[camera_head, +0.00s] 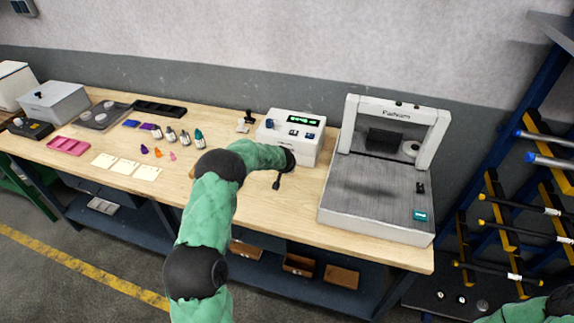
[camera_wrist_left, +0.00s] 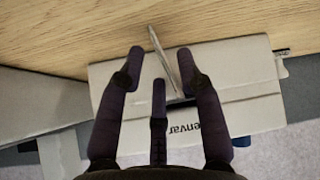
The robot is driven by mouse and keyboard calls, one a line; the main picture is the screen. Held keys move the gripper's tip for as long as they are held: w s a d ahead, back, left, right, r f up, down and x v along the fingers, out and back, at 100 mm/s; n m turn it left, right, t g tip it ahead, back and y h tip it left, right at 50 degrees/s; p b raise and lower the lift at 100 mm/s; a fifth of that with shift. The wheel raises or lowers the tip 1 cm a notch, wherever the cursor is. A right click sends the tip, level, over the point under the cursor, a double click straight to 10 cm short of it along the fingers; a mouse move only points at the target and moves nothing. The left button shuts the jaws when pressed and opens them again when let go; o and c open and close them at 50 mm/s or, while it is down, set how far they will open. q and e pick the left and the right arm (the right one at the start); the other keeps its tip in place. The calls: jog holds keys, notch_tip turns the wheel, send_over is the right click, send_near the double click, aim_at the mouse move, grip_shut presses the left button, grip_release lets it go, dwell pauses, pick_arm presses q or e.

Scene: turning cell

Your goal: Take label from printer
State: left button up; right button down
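The printer, a white box (camera_head: 285,145) with a green display, stands at the back of the bench in the head view. In the left wrist view its front (camera_wrist_left: 255,90) carries dark lettering, partly covered by my fingers. A thin pale label (camera_wrist_left: 155,42) stands out from the printer front, seen nearly edge-on. My left gripper (camera_head: 279,183) is in front of the printer, fingers pointing down. In the left wrist view its dark fingers (camera_wrist_left: 160,75) are spread apart, with the label between them; I cannot tell whether any finger touches it. My right gripper is out of view.
A large grey machine (camera_head: 375,200) with a white arch stands close right of the printer. Several small bottles (camera_head: 185,138), coloured pieces, cards (camera_head: 125,167) and trays (camera_head: 68,146) lie to the left. Bare wood (camera_head: 265,215) lies in front of the printer. A rack stands far right.

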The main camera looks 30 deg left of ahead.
pick_arm(q)
jog(key=shift+x, duration=0.9)
grip_shut()
